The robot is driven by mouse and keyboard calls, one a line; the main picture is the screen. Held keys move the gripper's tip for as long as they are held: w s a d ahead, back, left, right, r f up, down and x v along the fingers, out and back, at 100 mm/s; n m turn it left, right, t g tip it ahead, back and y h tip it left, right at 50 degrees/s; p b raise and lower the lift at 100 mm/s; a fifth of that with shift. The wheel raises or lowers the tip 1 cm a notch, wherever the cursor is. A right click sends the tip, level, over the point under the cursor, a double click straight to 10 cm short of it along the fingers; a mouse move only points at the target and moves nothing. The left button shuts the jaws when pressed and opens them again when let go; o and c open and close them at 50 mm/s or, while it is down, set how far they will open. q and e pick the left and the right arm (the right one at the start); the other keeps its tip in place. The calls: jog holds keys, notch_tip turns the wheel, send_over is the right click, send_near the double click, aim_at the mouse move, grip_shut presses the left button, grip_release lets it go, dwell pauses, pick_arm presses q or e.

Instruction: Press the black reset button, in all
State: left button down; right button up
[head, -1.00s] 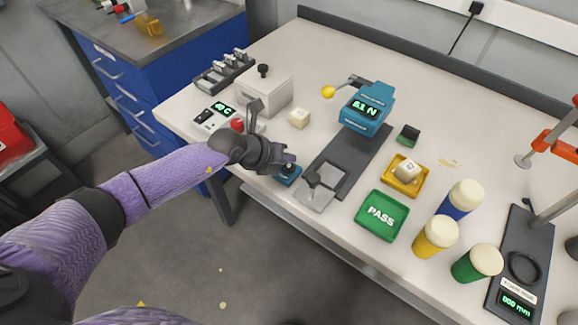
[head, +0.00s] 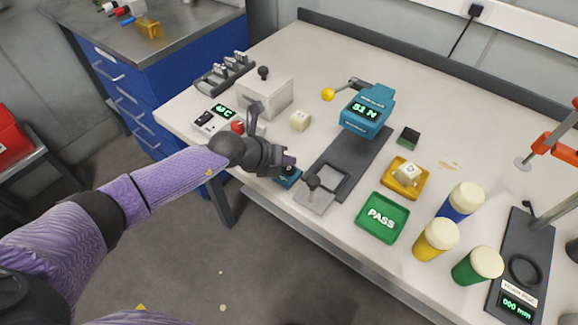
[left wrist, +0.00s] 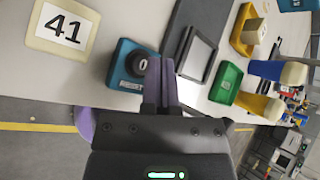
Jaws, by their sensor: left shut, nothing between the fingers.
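The black reset button (left wrist: 142,65) is a round knob marked 0 on a small blue box (left wrist: 128,84) in the left wrist view. In the head view the button (head: 289,170) and its blue box (head: 288,181) sit at the table's front edge, partly behind my left gripper (head: 289,160). My left gripper is shut and empty. Its fingertips (left wrist: 161,66) show just to the right of the button in the left wrist view, overlapping its edge. I cannot tell whether they touch it. My right gripper is not in view.
A blue press (head: 368,112) with a green display and yellow-knobbed lever stands on a dark base. A grey plate with a knob (head: 314,192), a green PASS tray (head: 382,217) and a yellow tray (head: 396,187) lie right.

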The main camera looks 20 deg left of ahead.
aim_at(287, 170)
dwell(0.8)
pick_arm(q)
jog(key=shift+f, duration=0.45)
jog(key=shift+f+b, duration=0.3)
jog(key=shift+f, duration=0.05)
dwell(0.4)
jog(key=shift+r+p, duration=0.8)
jog(key=shift+p, duration=0.1)
notch_tip(287, 170, up, 5)
jog(key=p, duration=0.5)
jog(key=shift+r, duration=0.15)
jog(key=shift+f, duration=0.2)
